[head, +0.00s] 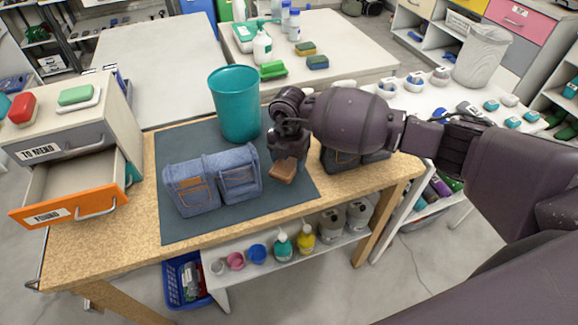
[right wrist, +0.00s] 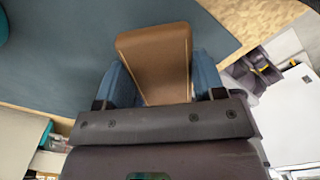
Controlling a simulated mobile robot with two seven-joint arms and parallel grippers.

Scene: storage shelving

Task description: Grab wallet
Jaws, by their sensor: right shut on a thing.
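The brown wallet (head: 284,170) is held at the tip of my right gripper (head: 284,158) above the dark mat. In the right wrist view the wallet (right wrist: 154,62) sits between the two blue finger pads of my right gripper (right wrist: 160,82), which is shut on it. I cannot tell whether the wallet's lower edge touches the mat. My left gripper is not in view.
A dark mat (head: 290,207) covers the middle of the wooden table (head: 110,230). Folded denim items (head: 212,180) lie left of the wallet, and a teal bin (head: 236,105) stands behind. Another dark item (head: 340,160) lies right, partly behind my arm. An orange drawer (head: 75,205) is open at left.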

